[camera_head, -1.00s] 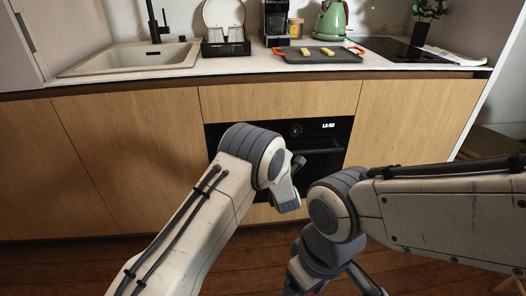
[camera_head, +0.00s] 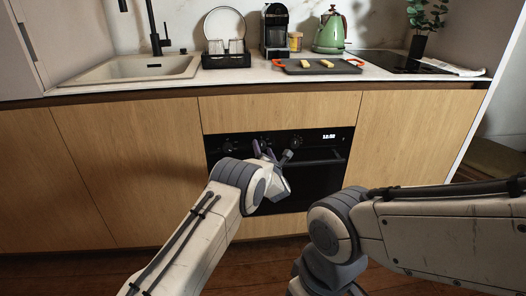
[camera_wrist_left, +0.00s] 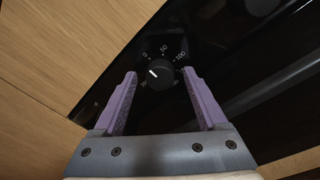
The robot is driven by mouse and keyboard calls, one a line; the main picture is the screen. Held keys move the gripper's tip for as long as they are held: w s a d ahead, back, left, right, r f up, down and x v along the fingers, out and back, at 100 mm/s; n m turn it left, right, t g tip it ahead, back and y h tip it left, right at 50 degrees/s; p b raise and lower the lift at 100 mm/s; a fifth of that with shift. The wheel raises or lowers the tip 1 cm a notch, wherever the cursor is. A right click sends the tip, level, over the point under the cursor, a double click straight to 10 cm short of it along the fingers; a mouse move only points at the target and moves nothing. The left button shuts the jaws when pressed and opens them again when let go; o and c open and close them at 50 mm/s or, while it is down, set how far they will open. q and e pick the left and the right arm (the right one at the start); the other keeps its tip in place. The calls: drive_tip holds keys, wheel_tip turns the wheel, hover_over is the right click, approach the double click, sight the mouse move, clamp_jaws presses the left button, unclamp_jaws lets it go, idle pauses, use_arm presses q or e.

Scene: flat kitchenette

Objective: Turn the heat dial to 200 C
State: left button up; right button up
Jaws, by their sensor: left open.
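The heat dial (camera_wrist_left: 161,75) is a round black knob on the black oven front. In the left wrist view its white mark points to the upper left, near the 0; the numbers 50 and 100 also show around it. The rest of the scale is too hidden or dark to read. My left gripper (camera_wrist_left: 160,84) is open, with its purple fingers on either side of the dial and visible gaps to it. In the head view the left gripper (camera_head: 272,152) is before the oven's control panel. My right gripper is out of view.
The oven (camera_head: 318,181) has a lit clock (camera_head: 329,136) and another knob (camera_head: 297,142) on its panel. A handle bar crosses below the panel. Wooden cabinet fronts (camera_head: 125,170) flank the oven. A tray (camera_head: 318,68) and a green kettle (camera_head: 329,33) stand on the counter above.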

use_arm(q)
clamp_jaws()
